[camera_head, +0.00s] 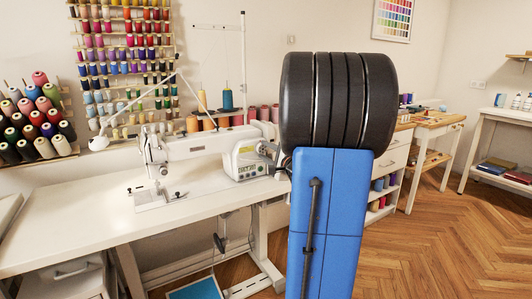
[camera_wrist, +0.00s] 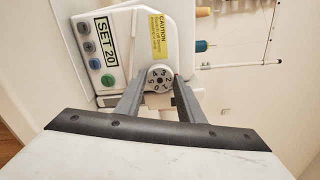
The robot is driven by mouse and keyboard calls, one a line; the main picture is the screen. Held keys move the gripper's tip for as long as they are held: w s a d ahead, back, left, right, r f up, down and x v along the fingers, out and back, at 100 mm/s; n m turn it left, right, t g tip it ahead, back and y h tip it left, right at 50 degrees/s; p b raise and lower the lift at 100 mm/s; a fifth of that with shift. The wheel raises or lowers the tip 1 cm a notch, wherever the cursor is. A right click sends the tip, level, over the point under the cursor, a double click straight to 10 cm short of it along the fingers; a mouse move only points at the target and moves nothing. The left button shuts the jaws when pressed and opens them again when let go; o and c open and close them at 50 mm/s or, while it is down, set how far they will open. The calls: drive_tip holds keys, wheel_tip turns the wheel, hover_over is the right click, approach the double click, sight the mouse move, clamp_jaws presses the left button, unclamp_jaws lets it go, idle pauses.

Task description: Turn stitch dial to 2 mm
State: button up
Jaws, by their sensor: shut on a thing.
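The white sewing machine (camera_head: 205,152) stands on the white sewing table (camera_head: 90,225) in the head view. Its stitch dial (camera_wrist: 159,77) is a round light disc with dark numbers, on the machine's end in the wrist view. My gripper (camera_wrist: 160,84) has its two grey fingers on either side of the dial and is shut on it. A small red mark shows by the dial's upper right edge, close to the 2. In the head view my gripper is at the right end of the machine, partly hidden by my blue and black arm.
Thread cones (camera_head: 228,100) stand behind the machine. Wooden floor (camera_head: 440,230) is free at the right.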

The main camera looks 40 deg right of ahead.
drive_tip(key=o, duration=1.1)
drive_tip(key=shift+c, duration=0.2)
